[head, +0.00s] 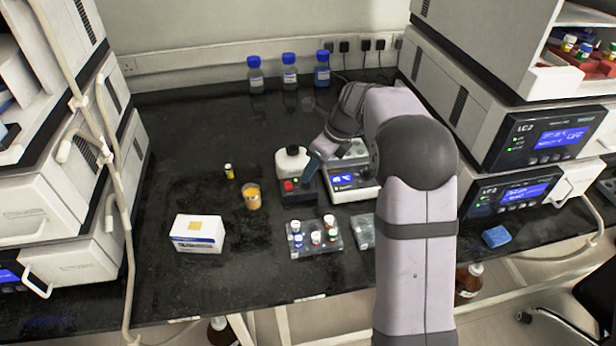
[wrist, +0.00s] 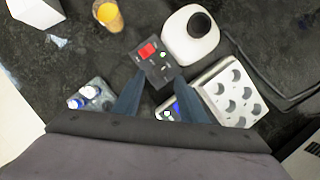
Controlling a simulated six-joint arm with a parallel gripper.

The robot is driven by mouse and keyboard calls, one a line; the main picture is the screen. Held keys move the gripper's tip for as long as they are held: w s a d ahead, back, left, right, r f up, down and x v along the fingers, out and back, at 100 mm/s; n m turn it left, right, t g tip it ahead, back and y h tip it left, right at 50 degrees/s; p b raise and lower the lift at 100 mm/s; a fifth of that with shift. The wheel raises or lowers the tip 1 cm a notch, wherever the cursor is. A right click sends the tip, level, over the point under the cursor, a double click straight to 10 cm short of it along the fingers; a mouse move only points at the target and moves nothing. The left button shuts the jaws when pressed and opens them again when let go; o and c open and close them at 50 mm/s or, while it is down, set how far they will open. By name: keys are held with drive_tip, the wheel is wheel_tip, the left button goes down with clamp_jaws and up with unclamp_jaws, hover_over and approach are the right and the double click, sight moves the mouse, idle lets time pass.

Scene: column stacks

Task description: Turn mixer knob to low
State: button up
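The mixer is a small unit with a white rounded top (head: 292,162) and a dark control base (head: 290,195). In the wrist view the white top (wrist: 190,38) has a black cap, and the dark panel (wrist: 150,62) carries a red square and small pale and green marks. The knob is too small to make out clearly. My gripper (head: 309,180) is at the right side of the mixer in the head view. In the wrist view its two blue fingers (wrist: 158,78) stand apart over the panel's near edge with nothing between them. Contact cannot be told.
A white device with a blue display (head: 345,182) stands right beside the mixer. A clear vial rack (head: 312,245) is in front. An orange-filled beaker (head: 252,198), a small vial (head: 229,171) and a white box (head: 198,235) are left.

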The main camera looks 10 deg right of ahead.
drive_tip(key=shift+x, duration=2.55)
clamp_jaws()
